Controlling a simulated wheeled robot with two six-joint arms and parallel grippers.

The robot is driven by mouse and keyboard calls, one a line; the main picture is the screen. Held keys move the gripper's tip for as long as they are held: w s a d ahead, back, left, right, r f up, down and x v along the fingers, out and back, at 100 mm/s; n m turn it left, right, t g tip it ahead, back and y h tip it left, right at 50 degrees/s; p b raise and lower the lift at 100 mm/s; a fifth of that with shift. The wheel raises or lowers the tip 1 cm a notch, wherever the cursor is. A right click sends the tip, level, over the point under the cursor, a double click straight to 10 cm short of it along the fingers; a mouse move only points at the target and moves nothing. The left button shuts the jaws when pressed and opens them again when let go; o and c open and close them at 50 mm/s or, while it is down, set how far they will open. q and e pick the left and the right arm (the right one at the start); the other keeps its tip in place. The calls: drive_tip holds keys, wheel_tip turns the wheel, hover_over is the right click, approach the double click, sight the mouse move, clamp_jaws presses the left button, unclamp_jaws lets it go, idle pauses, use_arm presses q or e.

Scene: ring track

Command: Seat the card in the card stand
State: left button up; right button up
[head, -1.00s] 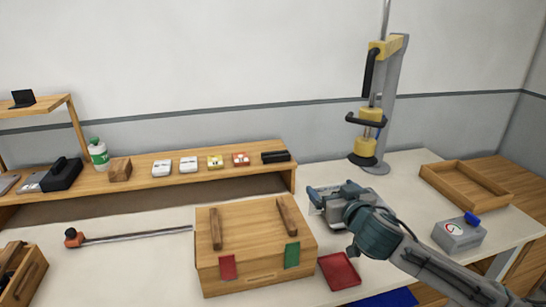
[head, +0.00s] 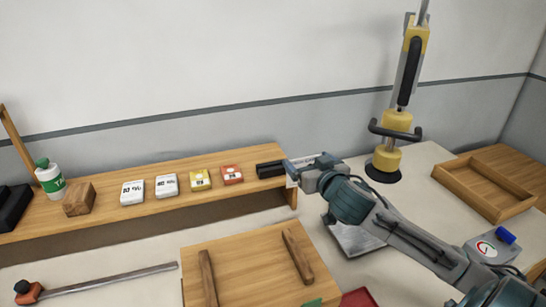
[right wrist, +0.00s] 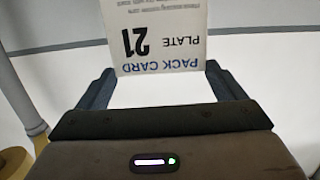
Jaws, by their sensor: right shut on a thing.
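The card (right wrist: 160,35) is a white sheet with upside-down print reading "PACK CARD" and "PLATE 21" in the right wrist view. My right gripper (right wrist: 160,72) is shut on its edge, one finger on each side. In the head view the right gripper (head: 304,170) is at the right end of the wooden shelf, and the card shows only as a thin pale strip. A low black block (head: 270,169), which looks like the card stand, sits on the shelf just left of the gripper. Any slot in it is too small to make out. My left gripper is out of view.
Red, yellow and white small boxes (head: 200,180) line the shelf (head: 240,187) left of the black block. A wooden lidded box (head: 245,265) stands in front. A yellow-and-black post tool (head: 395,125) and a wooden tray (head: 475,190) are at right.

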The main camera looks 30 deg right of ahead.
drive_tip(key=a+p+x, duration=0.1)
drive_tip(key=x, duration=0.4)
drive_tip(key=a+p+x, duration=0.1)
drive_tip(key=p+x, duration=0.1)
drive_tip(key=x, duration=0.3)
drive_tip(key=w+a+p+x, duration=0.1)
drive_tip(key=x, duration=0.4)
drive_tip(key=shift+a+r, duration=0.2)
drive_tip(key=shift+r, duration=0.05)
wheel_tip(320, 180, down, 3)
drive_tip(key=shift+s+f+p, duration=0.15)
drive_tip(key=shift+p, duration=0.9)
drive_tip(key=shift+f, duration=0.15)
drive_tip(key=shift+f, duration=0.15)
drive_tip(key=o, duration=0.6)
drive_tip(key=shift+o, duration=0.4)
